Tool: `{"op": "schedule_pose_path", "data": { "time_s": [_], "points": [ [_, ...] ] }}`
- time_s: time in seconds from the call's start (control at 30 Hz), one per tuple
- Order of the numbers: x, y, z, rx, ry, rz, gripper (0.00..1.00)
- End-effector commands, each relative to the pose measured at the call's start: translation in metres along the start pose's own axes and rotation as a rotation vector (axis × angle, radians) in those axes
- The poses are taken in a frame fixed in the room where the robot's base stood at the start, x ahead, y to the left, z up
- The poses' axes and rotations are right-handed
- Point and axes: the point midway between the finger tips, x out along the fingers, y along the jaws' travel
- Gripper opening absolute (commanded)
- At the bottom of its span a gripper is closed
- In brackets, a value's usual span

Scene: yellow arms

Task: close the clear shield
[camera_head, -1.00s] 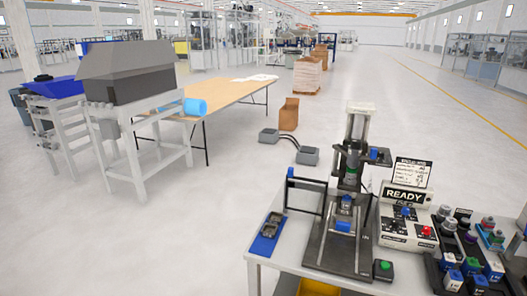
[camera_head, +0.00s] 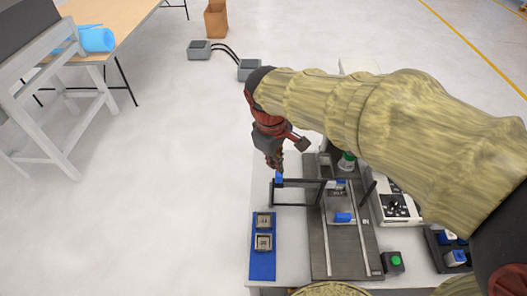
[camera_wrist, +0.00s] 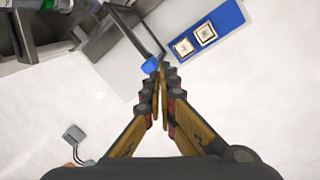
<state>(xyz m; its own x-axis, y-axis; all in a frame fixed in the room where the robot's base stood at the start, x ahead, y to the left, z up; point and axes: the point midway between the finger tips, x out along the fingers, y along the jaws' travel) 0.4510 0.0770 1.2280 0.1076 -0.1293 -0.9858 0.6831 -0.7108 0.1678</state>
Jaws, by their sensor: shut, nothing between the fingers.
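The clear shield (camera_head: 298,192) shows as a dark frame around a see-through pane. It stands out to the left of the black press fixture (camera_head: 318,245), swung open. A blue knob (camera_head: 279,178) sits at its outer left end. My gripper (camera_head: 277,167) points down at this knob, its fingers shut with nothing between them. In the wrist view the gripper tips (camera_wrist: 160,72) are right beside the blue knob (camera_wrist: 151,65); whether they touch it I cannot tell. My arm hides part of the press and its upper column.
A blue tray (camera_head: 262,272) with two square parts lies left of the fixture. A green button box (camera_head: 393,262) stands at its front right. A white control box (camera_head: 395,207) is partly behind my arm. Open floor lies left of the table.

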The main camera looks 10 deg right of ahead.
Motion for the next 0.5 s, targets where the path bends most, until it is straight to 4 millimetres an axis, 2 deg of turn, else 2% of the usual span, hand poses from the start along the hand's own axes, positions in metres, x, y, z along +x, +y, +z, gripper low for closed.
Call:
{"op": "schedule_pose_path", "data": {
  "time_s": [0.03,0.2,0.33,0.5],
  "points": [
    [-0.013,0.002,-0.017,-0.072,-0.039,-0.007,0.00],
    [-0.015,-0.002,-0.065,-0.300,-0.149,-0.021,0.00],
    [-0.009,-0.010,-0.093,-0.453,-0.222,-0.031,0.00],
    [0.001,-0.020,-0.114,-0.584,-0.282,-0.040,0.00]
  ]
}}
